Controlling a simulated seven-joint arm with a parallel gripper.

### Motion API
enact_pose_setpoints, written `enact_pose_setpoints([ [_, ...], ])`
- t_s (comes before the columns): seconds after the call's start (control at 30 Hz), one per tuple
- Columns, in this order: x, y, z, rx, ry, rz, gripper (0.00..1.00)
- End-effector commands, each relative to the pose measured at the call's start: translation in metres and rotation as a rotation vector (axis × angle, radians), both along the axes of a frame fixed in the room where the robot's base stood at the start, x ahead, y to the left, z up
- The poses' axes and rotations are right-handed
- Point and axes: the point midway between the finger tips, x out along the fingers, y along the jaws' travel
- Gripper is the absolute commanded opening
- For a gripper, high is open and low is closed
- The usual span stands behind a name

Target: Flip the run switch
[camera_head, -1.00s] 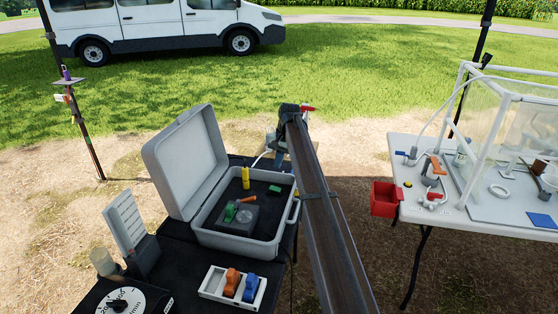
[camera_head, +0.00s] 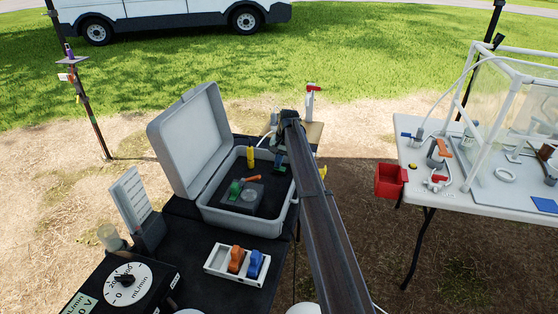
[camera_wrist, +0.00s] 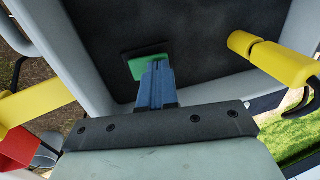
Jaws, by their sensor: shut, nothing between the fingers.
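My gripper (camera_head: 280,166) is over the back right part of the open grey case (camera_head: 232,219). Its blue-grey fingers are shut with nothing between them; they also show in the wrist view (camera_wrist: 156,84). A green piece on a dark square plate (camera_wrist: 148,64) lies just beyond the fingertips in the wrist view, on the case's black panel. The fingers cover its near right part, and I cannot tell whether they touch it. In the head view my gripper largely hides that spot. No label shows which part is the run switch.
A yellow cylinder (camera_head: 250,157) stands in the case, left of my gripper; the case also holds a green part (camera_head: 235,188) and an orange handle (camera_head: 253,178). The open lid (camera_head: 186,140) rises at left. A white tray (camera_head: 215,263) and a dial box (camera_head: 125,282) are nearer.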

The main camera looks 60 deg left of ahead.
Motion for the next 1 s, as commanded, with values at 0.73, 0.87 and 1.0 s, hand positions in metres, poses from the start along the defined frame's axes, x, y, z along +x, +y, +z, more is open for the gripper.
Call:
enact_pose_setpoints([
  [0.73, -0.001, 0.001, -0.01, -0.064, -0.059, 0.0, 0.0],
  [0.87, 0.002, -0.003, -0.01, -0.066, -0.059, 0.0, 0.0],
  [1.0, 0.007, -0.009, -0.01, -0.068, -0.061, -0.001, 0.0],
])
